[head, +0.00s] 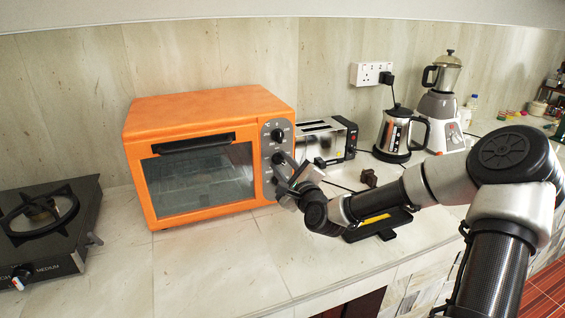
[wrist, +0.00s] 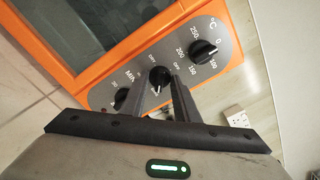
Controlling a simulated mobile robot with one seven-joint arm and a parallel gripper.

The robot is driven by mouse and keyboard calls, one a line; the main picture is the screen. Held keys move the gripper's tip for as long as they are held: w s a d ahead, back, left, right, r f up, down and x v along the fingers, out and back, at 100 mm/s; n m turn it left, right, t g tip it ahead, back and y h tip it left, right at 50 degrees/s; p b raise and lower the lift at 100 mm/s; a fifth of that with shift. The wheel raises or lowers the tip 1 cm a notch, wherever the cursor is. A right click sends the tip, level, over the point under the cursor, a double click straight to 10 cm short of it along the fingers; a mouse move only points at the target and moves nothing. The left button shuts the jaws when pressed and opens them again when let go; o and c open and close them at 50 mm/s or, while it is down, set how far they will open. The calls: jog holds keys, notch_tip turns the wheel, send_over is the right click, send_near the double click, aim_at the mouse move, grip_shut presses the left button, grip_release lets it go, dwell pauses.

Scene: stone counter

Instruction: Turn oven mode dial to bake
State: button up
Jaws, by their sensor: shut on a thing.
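The orange oven (head: 210,105) stands on the counter with its grey control panel on the right side of its front. In the wrist view the panel (wrist: 180,70) carries three black dials. The temperature dial (wrist: 205,49) is at the upper right, the middle dial (wrist: 160,75) has small lettering around it, and the minutes dial (wrist: 121,97) is at the lower left. My gripper (wrist: 161,80) is shut on the middle dial, one finger on each side. The dial's white mark shows between the fingers. In the head view my gripper (head: 285,174) reaches the panel from the right and hides its lower part.
A toaster (head: 330,139) stands close to the right of the oven. Farther right are a kettle (head: 399,132) and a blender (head: 440,105). A gas burner (head: 45,235) is at the left. A black-and-yellow item (head: 377,222) lies under my arm. The counter before the oven is clear.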

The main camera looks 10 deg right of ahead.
jog(key=shift+m, duration=0.7)
jog(key=o, duration=1)
jog(key=shift+o, duration=0.2)
jog(key=shift+s, duration=0.15)
jog(key=s+d+p, duration=0.3)
jog(key=s+p, duration=0.6)
jog(key=s, duration=0.7)
jog(key=shift+s+d, duration=0.2)
jog(key=shift+s, duration=0.2)
